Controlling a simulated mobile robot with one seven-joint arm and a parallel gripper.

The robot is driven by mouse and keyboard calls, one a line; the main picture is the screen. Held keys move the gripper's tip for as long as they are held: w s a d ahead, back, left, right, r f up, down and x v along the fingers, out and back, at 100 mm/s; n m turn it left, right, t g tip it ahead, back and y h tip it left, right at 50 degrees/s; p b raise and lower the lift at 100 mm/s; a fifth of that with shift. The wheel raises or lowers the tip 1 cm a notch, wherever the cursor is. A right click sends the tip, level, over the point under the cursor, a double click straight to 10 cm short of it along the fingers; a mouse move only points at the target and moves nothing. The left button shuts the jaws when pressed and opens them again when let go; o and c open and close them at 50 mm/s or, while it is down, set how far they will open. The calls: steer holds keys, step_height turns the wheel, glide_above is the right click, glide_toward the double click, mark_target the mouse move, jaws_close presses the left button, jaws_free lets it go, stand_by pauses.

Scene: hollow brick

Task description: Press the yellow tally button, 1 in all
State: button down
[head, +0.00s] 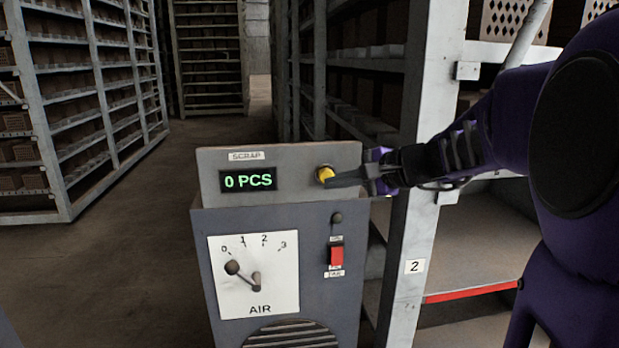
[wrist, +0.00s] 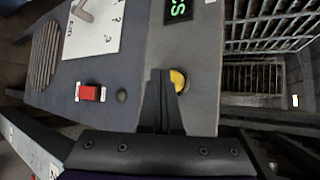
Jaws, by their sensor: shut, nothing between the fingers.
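The yellow tally button (head: 325,173) sits on the right part of the grey panel labelled SCRAP (head: 220,190). The green display (head: 248,181) left of it reads 0 PCS. My gripper (head: 333,182) is shut and empty, with its tips at the button's lower right edge in the head view. In the wrist view the shut fingers (wrist: 161,78) partly cover the yellow button (wrist: 178,80). I cannot tell whether the tips touch it.
Below the panel, the cabinet carries an AIR dial (head: 254,275), a red switch (head: 336,256), a small dark knob (head: 337,218) and a vent grille (head: 293,335). A shelf post (head: 412,215) stands close on the right. Shelving (head: 75,110) and open floor lie to the left.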

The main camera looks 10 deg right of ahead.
steer(key=shift+w, duration=0.35)
steer(key=shift+w, duration=0.5)
stand_by(0.6)
steer(key=shift+s, duration=0.2)
steer(key=shift+s+b, duration=0.4)
steer(key=shift+s, duration=0.35)
steer(key=shift+s+d+r+b, duration=0.1)
steer(key=shift+s+b, duration=0.7)
steer(key=shift+s, duration=1.75)
steer(key=shift+w, duration=0.15)
